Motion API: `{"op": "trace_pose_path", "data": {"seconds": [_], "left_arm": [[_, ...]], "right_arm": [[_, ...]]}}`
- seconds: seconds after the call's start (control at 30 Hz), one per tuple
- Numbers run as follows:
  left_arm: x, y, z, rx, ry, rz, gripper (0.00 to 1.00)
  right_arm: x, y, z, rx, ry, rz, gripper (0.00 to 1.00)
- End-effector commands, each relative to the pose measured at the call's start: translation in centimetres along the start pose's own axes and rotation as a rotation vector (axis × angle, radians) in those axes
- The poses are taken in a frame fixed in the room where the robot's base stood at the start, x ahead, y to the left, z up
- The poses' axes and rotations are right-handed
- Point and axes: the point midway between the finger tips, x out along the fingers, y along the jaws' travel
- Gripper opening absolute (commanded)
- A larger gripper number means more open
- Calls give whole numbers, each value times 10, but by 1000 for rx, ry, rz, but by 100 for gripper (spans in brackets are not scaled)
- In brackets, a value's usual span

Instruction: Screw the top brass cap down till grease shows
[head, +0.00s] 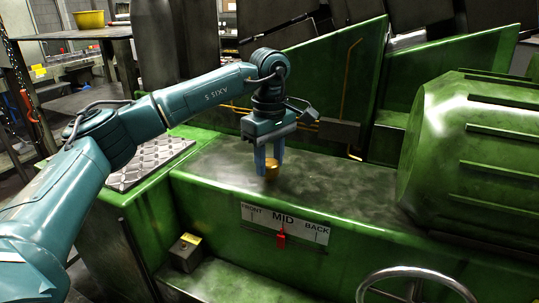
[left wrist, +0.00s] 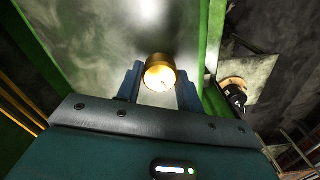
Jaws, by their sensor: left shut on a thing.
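The brass cap (head: 271,171) stands on the flat top of the green machine (head: 330,185), above the FRONT, MID, BACK plate. My left gripper (head: 270,166) points down over it, with its blue fingers on either side of the cap. In the left wrist view the round, shiny brass cap (left wrist: 161,73) sits between the two fingertips (left wrist: 160,82). The gripper is shut on the cap. No grease can be made out around it; the cap's base is too small to tell. My right gripper is not in view.
A ribbed green drum (head: 470,145) stands at the right, and a spoked handwheel (head: 416,285) at the lower right. A red pointer (head: 281,240) hangs below MID. Thin copper pipes and a dark box (head: 338,131) lie behind the gripper. The machine top right of the cap is clear.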

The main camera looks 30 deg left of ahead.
Motion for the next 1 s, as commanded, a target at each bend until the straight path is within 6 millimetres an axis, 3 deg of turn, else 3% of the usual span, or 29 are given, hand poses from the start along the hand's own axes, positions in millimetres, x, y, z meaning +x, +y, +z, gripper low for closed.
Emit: {"op": "trace_pose_path", "data": {"seconds": [0.43, 1.0], "left_arm": [[0, 0, 1, 267, -1, 1, 14], [0, 0, 1, 321, -1, 0, 14]], "right_arm": [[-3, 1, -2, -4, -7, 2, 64], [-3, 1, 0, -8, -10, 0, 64]]}}
